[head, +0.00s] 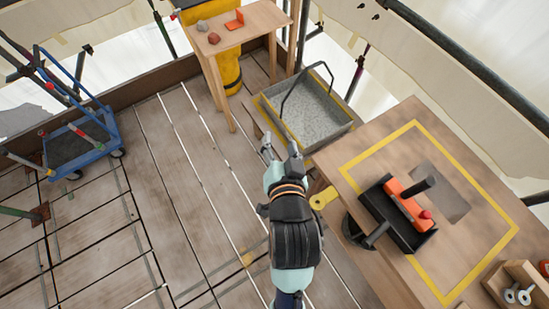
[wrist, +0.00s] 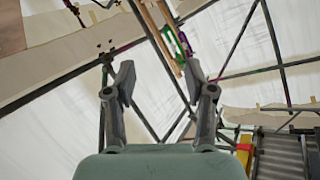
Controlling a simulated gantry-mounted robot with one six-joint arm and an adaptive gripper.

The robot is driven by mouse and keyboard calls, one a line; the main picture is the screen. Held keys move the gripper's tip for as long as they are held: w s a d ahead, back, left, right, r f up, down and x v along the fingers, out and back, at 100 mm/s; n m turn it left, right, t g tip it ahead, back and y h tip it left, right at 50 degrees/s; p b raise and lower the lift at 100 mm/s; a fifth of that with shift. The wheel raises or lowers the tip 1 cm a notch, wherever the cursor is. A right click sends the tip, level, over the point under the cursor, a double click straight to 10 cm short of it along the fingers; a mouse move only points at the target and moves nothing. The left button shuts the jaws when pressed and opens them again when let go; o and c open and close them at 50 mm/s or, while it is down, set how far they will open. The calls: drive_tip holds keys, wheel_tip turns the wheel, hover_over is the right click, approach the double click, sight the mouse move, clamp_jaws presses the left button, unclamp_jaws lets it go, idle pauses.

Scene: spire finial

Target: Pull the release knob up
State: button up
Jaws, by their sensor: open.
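A black fixture (head: 418,240) with an orange block (head: 398,203) stands on the wooden workbench at the right in the head view. A small red knob (head: 425,214) sits at the near right end of the orange block. Dark cylinders stick out of the fixture on two sides. My gripper (head: 280,150) is open and empty, left of the bench and apart from the fixture. The knob is not in the wrist view.
The workbench (head: 380,140) has a yellow outlined square around the fixture. A wooden box (head: 497,285) with metal parts is at its lower right. A grey tray with a handle (head: 310,115) stands beyond my gripper. A blue cart (head: 75,150) is far left. Plank floor between is clear.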

drive_tip(key=s+a+r+n+g, duration=0.1)
drive_tip(key=s+a+r+n, duration=0.1)
drive_tip(key=s+a+n, duration=0.2)
drive_tip(key=shift+s+r+n, duration=0.15)
drive_tip(key=shift+s+n, duration=0.2)
drive_tip(key=shift+n, duration=0.75)
